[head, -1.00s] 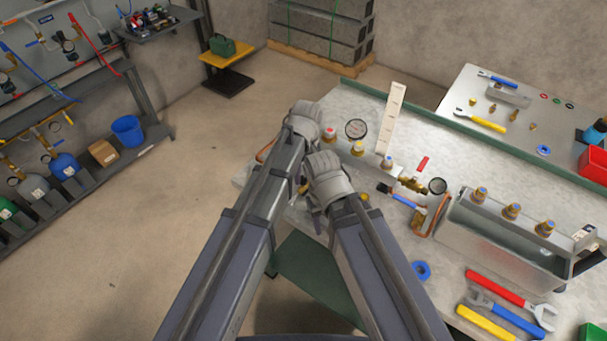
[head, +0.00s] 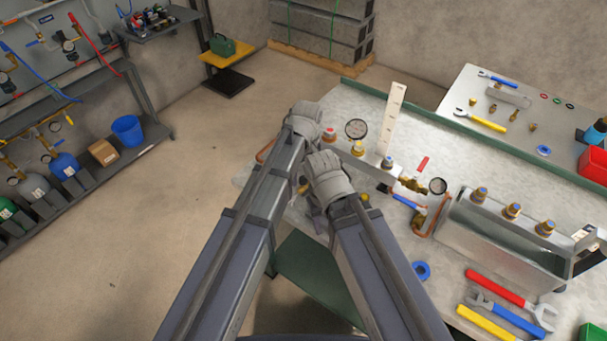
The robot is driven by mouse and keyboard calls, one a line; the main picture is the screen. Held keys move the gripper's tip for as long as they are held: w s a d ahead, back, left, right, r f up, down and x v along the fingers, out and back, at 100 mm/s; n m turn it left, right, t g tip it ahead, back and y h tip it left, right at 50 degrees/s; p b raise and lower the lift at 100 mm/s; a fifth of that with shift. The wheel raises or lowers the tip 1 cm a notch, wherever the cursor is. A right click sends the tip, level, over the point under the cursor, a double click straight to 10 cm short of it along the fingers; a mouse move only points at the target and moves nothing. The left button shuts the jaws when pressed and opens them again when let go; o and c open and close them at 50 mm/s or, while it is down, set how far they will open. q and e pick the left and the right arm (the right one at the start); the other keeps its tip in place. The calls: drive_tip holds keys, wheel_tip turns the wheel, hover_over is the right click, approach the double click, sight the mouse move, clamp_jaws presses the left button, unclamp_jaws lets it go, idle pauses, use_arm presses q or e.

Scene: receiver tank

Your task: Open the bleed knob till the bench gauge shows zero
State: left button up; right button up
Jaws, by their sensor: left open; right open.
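A red-topped fitting (head: 329,133) shows just right of my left gripper (head: 306,121). That gripper is over the bench's left end, its fingers mostly hidden by my arm. My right gripper (head: 311,204) is lower, close beside my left arm, open with its fingers pointing down. I cannot tell which part is the bleed knob; my arms cover part of the bench.
An upright white scale plate (head: 394,118) stands behind the fittings. A metal tank (head: 505,245) with several blue-topped fittings is at right. Wrenches (head: 500,288) lie in front of it. A second table (head: 470,85) is behind. Floor at left is clear.

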sight(305, 178)
use_arm(q)
drive_tip(key=shift+r, duration=0.15)
use_arm(e)
drive_tip(key=shift+r, duration=0.15)
use_arm(q)
wheel_tip(305, 178, up, 8)
drive_tip(key=p, duration=0.8)
drive_tip(key=shift+w+d+f, duration=0.1)
drive_tip(key=shift+d+f, duration=0.05)
drive_tip(key=shift+f, duration=0.05)
use_arm(e)
wheel_tip(305, 178, up, 8)
drive_tip(key=shift+f, duration=0.2)
idle(5.8)
